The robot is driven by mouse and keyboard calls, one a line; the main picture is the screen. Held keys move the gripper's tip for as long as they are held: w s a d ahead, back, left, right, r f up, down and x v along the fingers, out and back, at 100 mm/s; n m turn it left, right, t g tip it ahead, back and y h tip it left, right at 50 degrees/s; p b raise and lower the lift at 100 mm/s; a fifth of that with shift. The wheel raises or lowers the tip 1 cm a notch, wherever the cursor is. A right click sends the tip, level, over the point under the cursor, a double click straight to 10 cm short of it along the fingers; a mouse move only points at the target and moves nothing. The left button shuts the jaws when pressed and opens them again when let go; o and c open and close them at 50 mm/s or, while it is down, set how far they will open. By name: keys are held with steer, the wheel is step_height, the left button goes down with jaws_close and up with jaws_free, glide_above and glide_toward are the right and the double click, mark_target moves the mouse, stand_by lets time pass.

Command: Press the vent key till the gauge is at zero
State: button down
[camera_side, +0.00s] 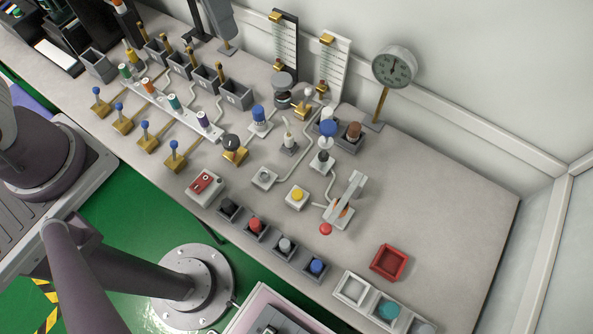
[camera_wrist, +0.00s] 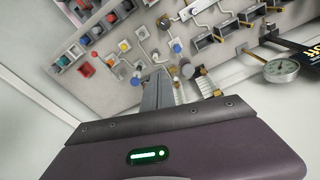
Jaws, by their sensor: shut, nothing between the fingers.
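The round gauge (camera_side: 394,67) stands on a brass post at the back right of the bench. No readable label tells which key is the vent key. A yellow key (camera_side: 297,194) sits on a pale box in mid-bench. A row of keys, including a red one (camera_side: 255,225) and a blue one (camera_side: 316,266), lies along the front. My gripper (camera_wrist: 160,78) is shut and empty, pointing toward the bench in the wrist view. Its fingertips do not show in the side view.
A slanted grey lever (camera_side: 348,195) rises beside the yellow key. A red-faced box (camera_side: 205,184) stands near the front edge. A red open tray (camera_side: 389,262) lies at the right. Tall scales (camera_side: 333,62), knobs and cables crowd the back and left.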

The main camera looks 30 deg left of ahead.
steer(key=w+d+f+m+g, duration=0.2)
steer(key=d+f, duration=0.7)
steer(key=f, duration=0.1)
steer(key=m+g+y, duration=0.1)
steer(key=y, duration=0.1)
glide_toward(300, 193)
steer(key=shift+w+d+r, duration=0.1)
steer(key=shift+w+r, duration=0.1)
steer(key=shift+w, duration=0.05)
steer(key=f, duration=0.4)
steer(key=s+a+f, duration=0.1)
steer(key=f, duration=0.1)
steer(key=shift+s+f, duration=0.1)
steer(key=shift+s, duration=0.05)
steer(key=shift+f, duration=0.25)
steer(key=shift+f, duration=0.1)
